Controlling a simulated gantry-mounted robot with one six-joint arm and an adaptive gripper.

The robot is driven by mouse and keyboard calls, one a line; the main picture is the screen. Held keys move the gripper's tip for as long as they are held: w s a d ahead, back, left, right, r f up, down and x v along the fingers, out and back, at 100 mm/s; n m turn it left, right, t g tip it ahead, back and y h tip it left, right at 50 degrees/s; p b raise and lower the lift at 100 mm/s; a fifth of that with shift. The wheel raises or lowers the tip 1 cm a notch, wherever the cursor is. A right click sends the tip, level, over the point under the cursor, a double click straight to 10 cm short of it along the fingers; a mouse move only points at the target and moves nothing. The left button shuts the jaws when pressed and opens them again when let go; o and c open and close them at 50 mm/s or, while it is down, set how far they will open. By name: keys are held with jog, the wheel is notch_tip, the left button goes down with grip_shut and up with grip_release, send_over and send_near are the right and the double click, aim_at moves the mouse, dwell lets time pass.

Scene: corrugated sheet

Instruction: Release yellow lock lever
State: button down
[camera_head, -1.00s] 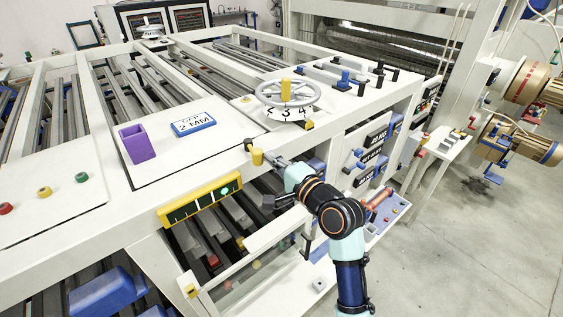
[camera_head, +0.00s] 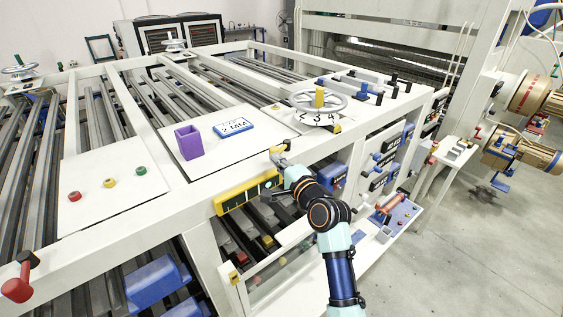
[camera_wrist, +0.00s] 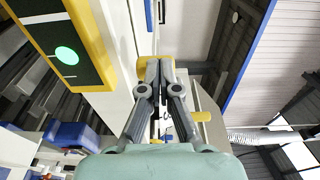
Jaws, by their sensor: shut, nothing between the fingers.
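The yellow lock lever (camera_head: 277,155) sits on the front edge of the white machine frame, beside a small dark pivot. Its yellow end lies to the left of that pivot. My gripper (camera_head: 285,163) is right at the lever, with its fingers closed together. In the wrist view the shut fingertips (camera_wrist: 155,76) lie in front of a yellow piece (camera_wrist: 142,66), which appears to be the lever's end and is partly hidden. I cannot tell if they touch it.
The yellow-framed gauge (camera_head: 246,194) with a green light is just left of my gripper. A handwheel (camera_head: 319,101) over a numbered dial, a purple holder (camera_head: 190,142) and a 2 MM sign (camera_head: 233,127) stand on top.

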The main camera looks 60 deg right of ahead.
jog(key=shift+w+a+f, duration=0.1)
jog(key=shift+w+a, duration=0.1)
jog(key=shift+w, duration=0.35)
jog(key=shift+w+a+f, duration=0.15)
jog(key=shift+f, duration=0.1)
jog(key=s+a, duration=0.4)
jog(key=a, duration=0.6)
jog(key=shift+s+a+r+p, duration=0.25)
jog(key=shift+s+r+p, duration=0.05)
dwell(0.3)
